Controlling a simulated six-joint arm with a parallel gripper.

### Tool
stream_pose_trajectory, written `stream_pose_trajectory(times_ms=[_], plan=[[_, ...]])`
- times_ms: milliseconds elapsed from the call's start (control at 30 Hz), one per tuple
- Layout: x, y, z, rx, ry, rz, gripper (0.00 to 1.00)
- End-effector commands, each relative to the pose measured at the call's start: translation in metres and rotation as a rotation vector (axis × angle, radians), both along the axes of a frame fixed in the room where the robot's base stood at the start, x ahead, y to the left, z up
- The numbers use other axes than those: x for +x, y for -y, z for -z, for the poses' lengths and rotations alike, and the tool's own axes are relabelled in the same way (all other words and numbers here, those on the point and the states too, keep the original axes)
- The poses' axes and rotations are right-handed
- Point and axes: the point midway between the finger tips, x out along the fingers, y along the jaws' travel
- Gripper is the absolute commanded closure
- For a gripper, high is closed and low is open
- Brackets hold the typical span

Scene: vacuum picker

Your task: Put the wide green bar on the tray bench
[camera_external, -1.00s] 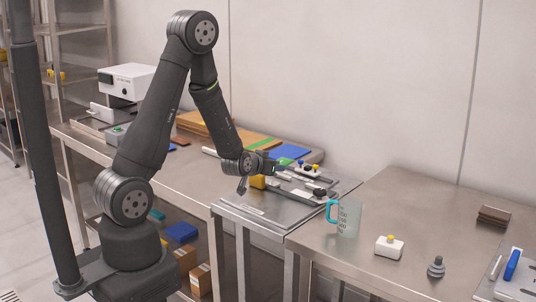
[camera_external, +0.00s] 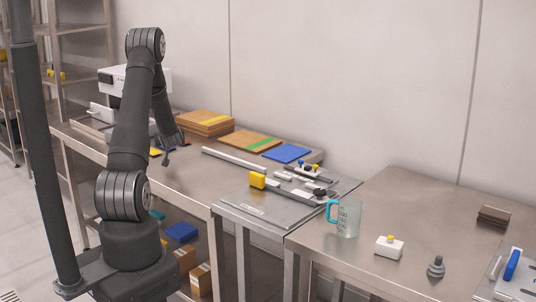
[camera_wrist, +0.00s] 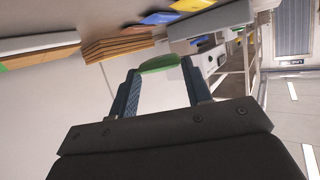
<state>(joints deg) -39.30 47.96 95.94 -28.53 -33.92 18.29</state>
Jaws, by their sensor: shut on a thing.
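The wide green bar (camera_wrist: 158,63) shows in the wrist view between my gripper's two fingertips (camera_wrist: 160,76). My gripper is shut on it. The bar cannot be made out there. Blue (camera_wrist: 160,18) and yellow (camera_wrist: 188,4) flat pieces lie on the bench beyond the bar in the wrist view. A yellow piece (camera_external: 155,152) also shows beside my arm in the external view.
Stacked brown boards (camera_external: 205,122), a green-striped board (camera_external: 250,141) and a blue mat (camera_external: 287,153) lie along the left bench's back. A fixture with a yellow block (camera_external: 257,180) stands on the middle bench. The left bench's front is mostly clear.

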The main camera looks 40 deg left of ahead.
Motion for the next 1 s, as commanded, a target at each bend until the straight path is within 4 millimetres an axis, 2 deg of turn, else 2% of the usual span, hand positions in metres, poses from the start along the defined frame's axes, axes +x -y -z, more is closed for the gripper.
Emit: stream_pose_trajectory(times_ms=[33,100,200,333,567,1000], plan=[[-0.014,-0.023,0.001,-0.001,0.001,-0.041,0.82],[-0.03,-0.049,0.001,-0.002,0.004,-0.085,0.82],[-0.052,-0.078,0.001,-0.003,0.005,-0.137,0.82],[-0.072,-0.103,0.002,-0.005,0.007,-0.182,0.82],[-0.083,-0.116,0.006,-0.006,0.007,-0.207,0.82],[-0.083,-0.116,0.052,-0.007,0.007,-0.205,0.82]])
